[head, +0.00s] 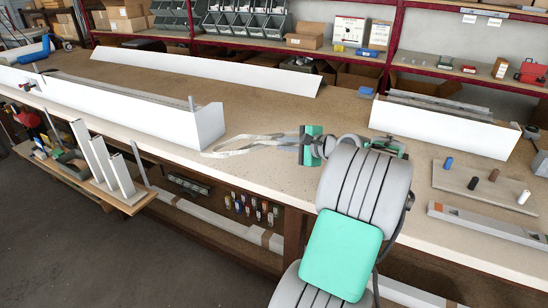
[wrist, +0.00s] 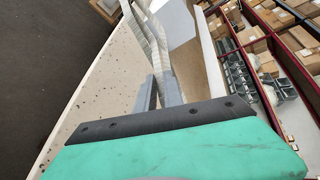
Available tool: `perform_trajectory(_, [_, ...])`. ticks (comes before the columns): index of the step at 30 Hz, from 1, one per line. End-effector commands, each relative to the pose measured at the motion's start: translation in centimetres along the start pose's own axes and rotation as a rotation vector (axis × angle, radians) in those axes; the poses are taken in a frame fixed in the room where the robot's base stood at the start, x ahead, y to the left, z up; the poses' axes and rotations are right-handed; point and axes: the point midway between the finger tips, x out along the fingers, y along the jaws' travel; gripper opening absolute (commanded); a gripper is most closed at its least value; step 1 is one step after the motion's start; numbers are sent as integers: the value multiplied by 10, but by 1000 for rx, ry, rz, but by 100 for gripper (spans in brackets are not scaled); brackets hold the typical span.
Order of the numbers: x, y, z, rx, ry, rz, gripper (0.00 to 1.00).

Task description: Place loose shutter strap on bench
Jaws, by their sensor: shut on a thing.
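My gripper (head: 303,146) is over the bench (head: 270,180) near its front edge, just right of the left white shutter box. It is shut on the loose shutter strap (head: 240,148), a pale grey woven band. The strap loops out to the left of the fingers, and its far end is close to the bench top near the box's right end. I cannot tell whether it touches the bench. In the wrist view the strap (wrist: 155,40) runs up and away from the fingers (wrist: 160,92), with the speckled bench top (wrist: 95,85) beneath.
The white shutter box (head: 190,122) with a metal pin stands left. Another white box (head: 440,127) stands right. A long white panel (head: 210,72) lies behind. A board with small rollers (head: 480,187) and a spirit level (head: 487,226) are at right. The bench between the boxes is mostly clear.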

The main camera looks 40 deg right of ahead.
Motion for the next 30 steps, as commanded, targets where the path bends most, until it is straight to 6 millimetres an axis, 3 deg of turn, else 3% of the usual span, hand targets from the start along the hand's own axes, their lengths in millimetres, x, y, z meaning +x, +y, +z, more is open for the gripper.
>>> perform_trajectory(3, [31,-4,-23,1,-3,2,0])
perform_trajectory(6, [53,8,-42,3,-2,2,0])
perform_trajectory(10, [74,16,-60,-1,-2,1,0])
perform_trajectory(15, [88,23,-71,-1,-1,1,0])
perform_trajectory(20, [96,45,-80,1,-1,1,0])
perform_trajectory(30, [97,50,-83,-1,0,0,0])
